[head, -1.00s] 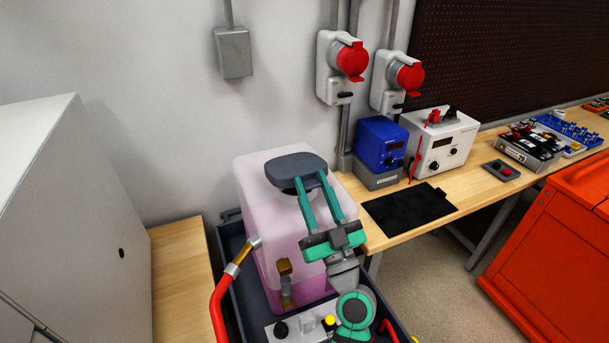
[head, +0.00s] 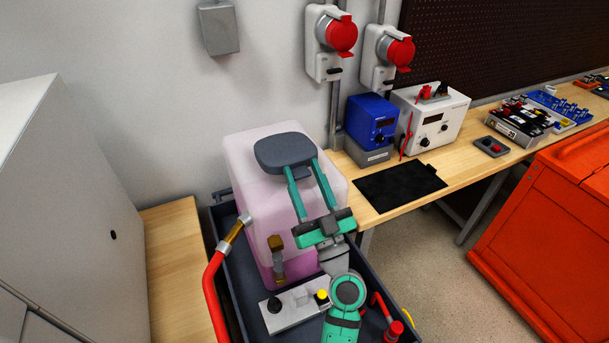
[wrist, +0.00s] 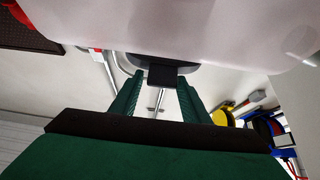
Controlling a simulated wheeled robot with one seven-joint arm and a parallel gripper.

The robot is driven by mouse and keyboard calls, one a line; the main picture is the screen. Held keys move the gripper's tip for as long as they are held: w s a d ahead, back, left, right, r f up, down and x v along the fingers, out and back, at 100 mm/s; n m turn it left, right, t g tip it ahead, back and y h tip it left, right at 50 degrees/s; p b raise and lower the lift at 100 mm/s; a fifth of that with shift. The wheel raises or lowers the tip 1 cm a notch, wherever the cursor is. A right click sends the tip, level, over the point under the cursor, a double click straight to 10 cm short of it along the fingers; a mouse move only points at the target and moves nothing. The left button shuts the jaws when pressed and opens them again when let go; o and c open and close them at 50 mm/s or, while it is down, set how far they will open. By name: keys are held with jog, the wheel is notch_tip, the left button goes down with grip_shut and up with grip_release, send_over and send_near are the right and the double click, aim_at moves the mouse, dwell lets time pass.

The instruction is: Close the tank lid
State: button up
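The tank (head: 247,172) is a translucent white box with pink liquid low inside, standing in a dark tray. Its dark grey lid (head: 283,148) is at the top of the tank; whether it is fully seated cannot be told. My gripper (head: 302,167) reaches up along the tank's front, its two green fingers apart and their tips at the lid's near edge. In the wrist view, a black tab (wrist: 166,76) sits between or just beyond my fingertips (wrist: 162,84). Contact with the tab cannot be told.
A red hose (head: 214,290) with a brass fitting is left of the tank. A red valve handle (head: 394,328) is at lower right. A grey cabinet (head: 70,190) stands left. A workbench (head: 400,200) with a black mat and blue and white instruments runs right. An orange cabinet (head: 545,230) is far right.

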jog(key=shift+o, duration=0.3)
jog(key=shift+a, duration=0.15)
jog(key=v, duration=1)
jog(key=shift+s+d+f, duration=0.2)
jog(key=shift+s, duration=0.05)
